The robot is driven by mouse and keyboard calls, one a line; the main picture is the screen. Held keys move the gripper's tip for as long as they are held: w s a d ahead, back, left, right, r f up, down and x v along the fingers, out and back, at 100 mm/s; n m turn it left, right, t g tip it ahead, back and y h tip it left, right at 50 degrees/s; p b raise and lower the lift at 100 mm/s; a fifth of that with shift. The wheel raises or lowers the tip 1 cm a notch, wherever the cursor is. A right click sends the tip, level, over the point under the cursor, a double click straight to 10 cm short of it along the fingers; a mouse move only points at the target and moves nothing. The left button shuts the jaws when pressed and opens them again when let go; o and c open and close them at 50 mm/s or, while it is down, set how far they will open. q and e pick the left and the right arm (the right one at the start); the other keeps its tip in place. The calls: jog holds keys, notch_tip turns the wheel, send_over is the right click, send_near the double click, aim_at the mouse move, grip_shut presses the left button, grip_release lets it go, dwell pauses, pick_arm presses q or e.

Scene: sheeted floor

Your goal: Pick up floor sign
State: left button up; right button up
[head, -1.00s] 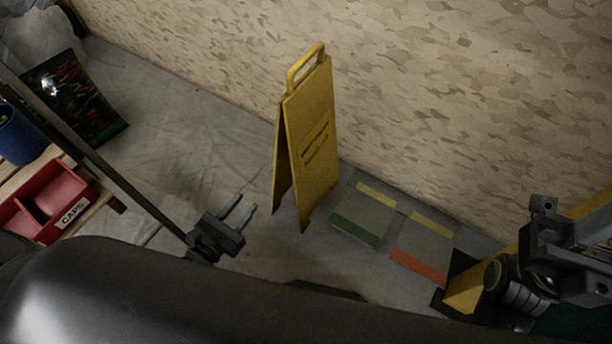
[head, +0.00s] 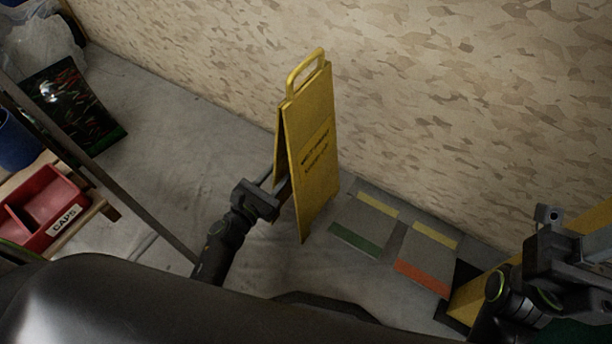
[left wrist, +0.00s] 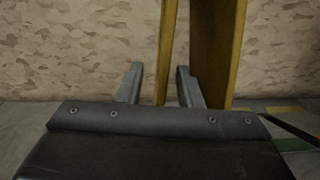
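The yellow floor sign (head: 314,150) stands upright in an A-shape on the sheeted floor near the wall, with its loop handle on top. My left gripper (head: 277,186) is at the sign's left side, low down, its fingers partly hidden by the sign. In the left wrist view the fingers (left wrist: 158,85) are spread apart, with one panel edge of the sign (left wrist: 166,45) between them and the other panel just right of the right finger. Whether they touch the sign I cannot tell. My right gripper (head: 560,265) is at the right edge; its fingertips are not clear.
A patterned wall (head: 450,90) runs behind the sign. Flat mats with coloured stripes (head: 365,223) lie right of it. At the left are a red bin (head: 45,205) labelled CAPS, a blue container (head: 15,138) and a dark patterned panel (head: 70,105). Floor left of the sign is clear.

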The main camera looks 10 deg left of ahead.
aim_at(285, 166)
pick_arm(q)
jog(key=x, duration=0.4)
jog(key=shift+s, duration=0.1)
grip_shut()
dwell(1.2)
jog(key=shift+d+r, duration=0.1)
jog(key=shift+r, duration=0.05)
